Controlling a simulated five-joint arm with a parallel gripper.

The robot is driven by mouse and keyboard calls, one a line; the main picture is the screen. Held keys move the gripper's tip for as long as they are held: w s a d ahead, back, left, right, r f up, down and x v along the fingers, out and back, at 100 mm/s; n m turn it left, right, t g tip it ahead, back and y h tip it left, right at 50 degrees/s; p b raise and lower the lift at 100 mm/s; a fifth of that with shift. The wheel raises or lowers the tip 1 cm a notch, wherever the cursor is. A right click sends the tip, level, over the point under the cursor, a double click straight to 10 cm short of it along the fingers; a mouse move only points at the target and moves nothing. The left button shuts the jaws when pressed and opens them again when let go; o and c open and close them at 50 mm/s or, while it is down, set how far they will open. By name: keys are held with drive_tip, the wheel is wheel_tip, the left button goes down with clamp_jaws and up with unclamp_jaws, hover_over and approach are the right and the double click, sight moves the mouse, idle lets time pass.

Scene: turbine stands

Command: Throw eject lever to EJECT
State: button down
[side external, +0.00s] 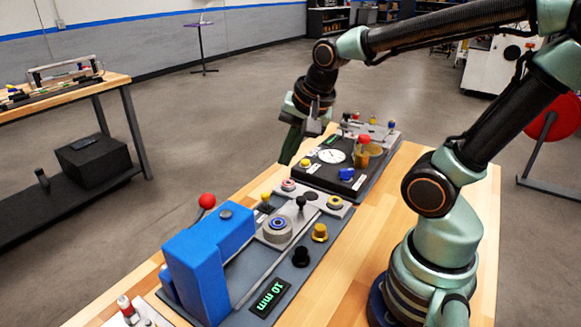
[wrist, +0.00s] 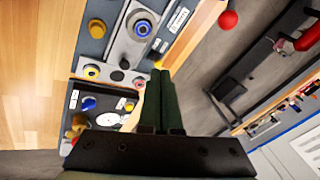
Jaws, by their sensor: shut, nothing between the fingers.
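A lever with a red ball knob (side external: 207,200) stands at the far edge of the near fixture, beside its blue block (side external: 205,262). The red ball also shows at the top of the wrist view (wrist: 228,19). I cannot read any EJECT mark, so I cannot confirm that this is the eject lever. My gripper (side external: 285,160) has its dark green fingers shut and empty, pointing down near the far-left edge of the bench. It is apart from the red knob, farther back. In the wrist view the closed fingers (wrist: 160,72) reach over the edge of the fixtures.
A second fixture with a white dial (side external: 331,156) stands behind. Open floor lies left of the bench.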

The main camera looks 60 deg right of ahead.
sight(265, 200)
drive_tip(key=d+f+m+g, duration=0.1)
drive_tip(key=d+f+m, duration=0.2)
drive_tip(key=m, duration=0.8)
drive_tip(key=w+d+f+m, duration=0.1)
drive_tip(key=d+f+m, duration=0.2)
drive_tip(key=m, duration=0.9)
drive_tip(key=shift+d+f+g, duration=0.15)
drive_tip(key=shift+f+g, duration=0.25)
drive_tip(key=shift+f, duration=0.2)
drive_tip(key=shift+w, duration=0.1)
drive_tip(key=x, duration=1)
drive_tip(key=shift+a, duration=0.2)
drive_tip(key=w, duration=0.2)
drive_tip(key=shift+w, duration=0.3)
drive_tip(key=shift+w+r, duration=0.1)
drive_tip(key=shift+w, duration=0.7)
drive_tip(key=shift+w, duration=0.1)
